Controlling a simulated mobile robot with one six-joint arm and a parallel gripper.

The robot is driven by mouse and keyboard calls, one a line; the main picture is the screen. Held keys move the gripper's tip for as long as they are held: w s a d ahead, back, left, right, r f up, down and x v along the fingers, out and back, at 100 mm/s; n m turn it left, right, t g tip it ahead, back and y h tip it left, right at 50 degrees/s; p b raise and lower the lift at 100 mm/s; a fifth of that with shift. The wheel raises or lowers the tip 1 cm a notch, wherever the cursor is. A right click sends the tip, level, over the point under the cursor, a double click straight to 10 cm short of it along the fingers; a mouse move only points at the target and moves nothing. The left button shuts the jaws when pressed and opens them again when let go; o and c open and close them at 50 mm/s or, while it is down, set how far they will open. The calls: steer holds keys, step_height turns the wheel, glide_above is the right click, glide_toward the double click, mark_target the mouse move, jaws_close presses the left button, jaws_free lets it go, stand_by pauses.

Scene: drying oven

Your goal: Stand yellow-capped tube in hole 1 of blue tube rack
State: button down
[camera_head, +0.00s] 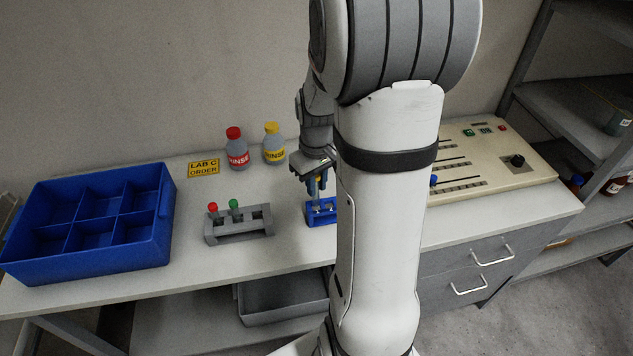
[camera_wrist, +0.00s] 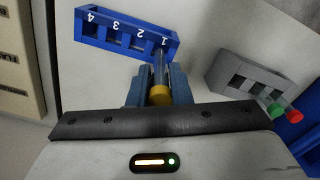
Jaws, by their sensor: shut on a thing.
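The yellow-capped tube (camera_wrist: 159,95) is between the fingers of my gripper (camera_wrist: 158,88) in the wrist view, with the cap toward the palm. My gripper (camera_head: 317,188) is shut on it and points down over the blue tube rack (camera_head: 321,217) in the head view. In the wrist view the blue tube rack (camera_wrist: 103,39) shows holes numbered 1 to 4. The tube's far end overlaps the rack at hole 1, beside the numeral. I cannot tell whether its tip is inside the hole or just above it. My arm hides the rack's right part in the head view.
A grey rack (camera_head: 238,228) with a red-capped tube (camera_head: 213,208) and a green-capped tube (camera_head: 234,205) stands left of the blue rack. A blue divided bin (camera_head: 150,247) is at far left. Red- and yellow-capped bottles stand behind. A beige device (camera_head: 490,170) is at right.

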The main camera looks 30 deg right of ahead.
mark_target(316, 206)
steer(key=shift+f+b, duration=2.15)
steer(key=shift+f, duration=0.65)
steer(key=c, duration=1.3)
jaws_free()
steer(key=shift+o, duration=0.2)
steer(key=shift+r, duration=0.15)
step_height(316, 206, up, 8)
steer(key=shift+f, duration=0.15)
steer(key=s+a+r+t, duration=0.1)
steer(key=s+a+r, duration=0.1)
steer(key=s+a, duration=0.4)
steer(key=s+a+r+m+t, duration=0.1)
steer(key=s+a+r, duration=0.1)
steer(key=s+a, duration=0.4)
steer(key=shift+a+r+m+t, duration=0.25)
steer(key=shift+a+m+t, duration=0.05)
steer(key=shift+t, duration=0.1)
